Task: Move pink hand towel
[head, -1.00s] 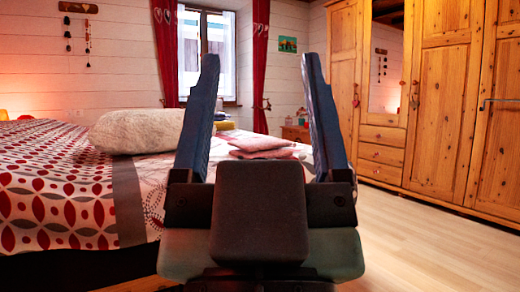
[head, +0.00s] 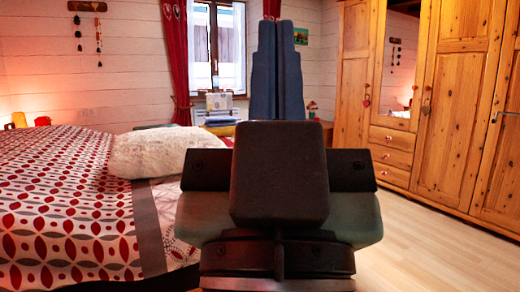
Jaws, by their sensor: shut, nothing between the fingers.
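My gripper (head: 279,28) stands upright in the middle of the head view. Its two long blue fingers are pressed together, with nothing between them. The pink hand towel cannot be made out now; my gripper and its dark body cover the part of the bed (head: 75,205) where folded pink cloth showed earlier. How far the fingers are from the towel cannot be told.
A pale fluffy pillow (head: 158,150) lies on the red-patterned bed at the left. Folded cloths, one yellow (head: 221,130), are stacked beyond it by the window. Wooden wardrobes (head: 445,110) line the right wall. The wooden floor (head: 425,245) before them is clear.

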